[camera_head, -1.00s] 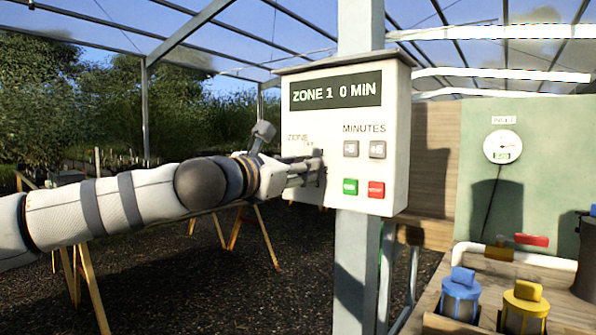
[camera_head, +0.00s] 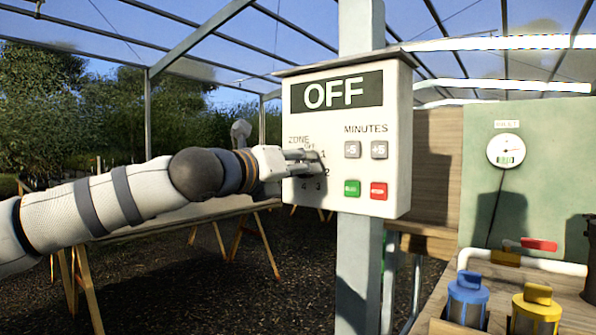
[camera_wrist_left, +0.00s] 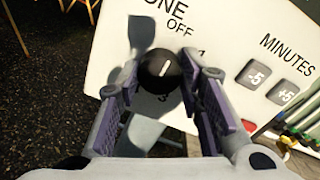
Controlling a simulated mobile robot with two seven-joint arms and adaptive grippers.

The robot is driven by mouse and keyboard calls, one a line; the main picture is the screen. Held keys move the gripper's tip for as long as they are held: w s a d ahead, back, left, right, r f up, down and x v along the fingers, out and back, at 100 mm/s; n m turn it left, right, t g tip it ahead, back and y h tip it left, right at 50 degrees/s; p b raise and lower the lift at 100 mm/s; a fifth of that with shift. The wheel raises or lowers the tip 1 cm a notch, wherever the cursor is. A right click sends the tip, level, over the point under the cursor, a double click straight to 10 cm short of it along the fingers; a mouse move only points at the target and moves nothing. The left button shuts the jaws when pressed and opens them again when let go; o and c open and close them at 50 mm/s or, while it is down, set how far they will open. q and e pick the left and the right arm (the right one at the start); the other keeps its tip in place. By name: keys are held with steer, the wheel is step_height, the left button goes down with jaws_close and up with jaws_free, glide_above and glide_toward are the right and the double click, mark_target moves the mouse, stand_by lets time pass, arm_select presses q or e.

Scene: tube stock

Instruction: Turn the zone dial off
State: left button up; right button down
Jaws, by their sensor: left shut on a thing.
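The controller box (camera_head: 292,112) is a white panel on a grey post. Its display (camera_head: 337,91) reads OFF. The black zone dial (camera_wrist_left: 159,72) sits at the panel's left, below the word ZONE. Its white mark points up toward the OFF label (camera_wrist_left: 180,29) in the left wrist view. My left gripper (camera_head: 311,164) is shut on the dial, with one finger on each side of it. In the head view the fingers hide most of the dial. My right gripper is not in view.
Beside the dial are two grey minutes buttons (camera_head: 352,149), a green button (camera_head: 351,188) and a red button (camera_head: 378,191). At right, a bench holds a blue-topped filter (camera_head: 467,288), a yellow-topped one (camera_head: 537,293) and a white pipe (camera_head: 540,264).

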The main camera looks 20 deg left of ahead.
arm_select(q)
steer(key=shift+n, duration=0.3)
steer(key=o, duration=1.2)
steer(key=shift+c, duration=0.2)
steer(key=v, duration=1.2)
